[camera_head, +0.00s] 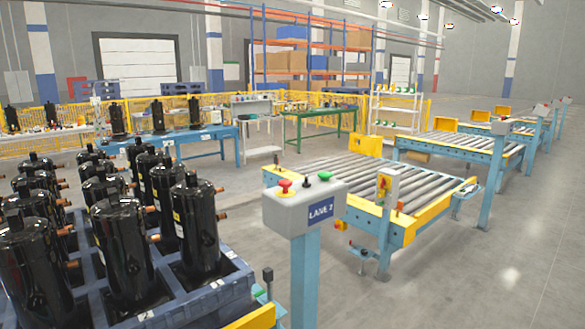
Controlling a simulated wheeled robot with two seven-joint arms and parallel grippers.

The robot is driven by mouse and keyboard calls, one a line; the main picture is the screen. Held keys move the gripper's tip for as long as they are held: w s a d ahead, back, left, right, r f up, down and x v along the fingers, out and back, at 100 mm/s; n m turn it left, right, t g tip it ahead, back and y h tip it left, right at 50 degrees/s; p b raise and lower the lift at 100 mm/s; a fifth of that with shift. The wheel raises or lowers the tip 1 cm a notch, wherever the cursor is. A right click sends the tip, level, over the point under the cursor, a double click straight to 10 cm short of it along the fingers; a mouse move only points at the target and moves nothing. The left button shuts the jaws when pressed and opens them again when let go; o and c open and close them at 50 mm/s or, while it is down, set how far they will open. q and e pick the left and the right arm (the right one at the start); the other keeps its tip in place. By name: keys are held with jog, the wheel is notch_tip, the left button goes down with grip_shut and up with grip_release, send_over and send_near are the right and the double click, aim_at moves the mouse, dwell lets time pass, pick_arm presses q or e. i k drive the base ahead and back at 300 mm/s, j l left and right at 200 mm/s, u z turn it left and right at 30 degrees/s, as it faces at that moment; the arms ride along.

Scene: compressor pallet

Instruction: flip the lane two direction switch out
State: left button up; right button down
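The lane two control box (292,213) is a grey box on a blue post, right of the picture's middle, with a blue "LANE 2" label (321,212). Its top carries a red mushroom button (285,186), a small black switch (307,183) and a green button (324,176). The black switch stands between the two buttons; which way it is set is too small to tell. Neither of my grippers is in view, and nothing touches the box.
A pallet (222,298) of black compressors (188,222) fills the lower left, close to the box. Behind the box runs a roller conveyor (345,180) with yellow ends. A post with a yellow-and-red switch (384,185) stands right of the box. The floor (480,270) at right is clear.

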aim_at(306, 184)
jog(key=i+u, duration=0.25)
jog(key=i, duration=0.25)
jog(key=i+l+u, duration=0.3)
jog(key=i, duration=0.2)
jog(key=i+j, duration=0.05)
jog(key=j, duration=0.05)
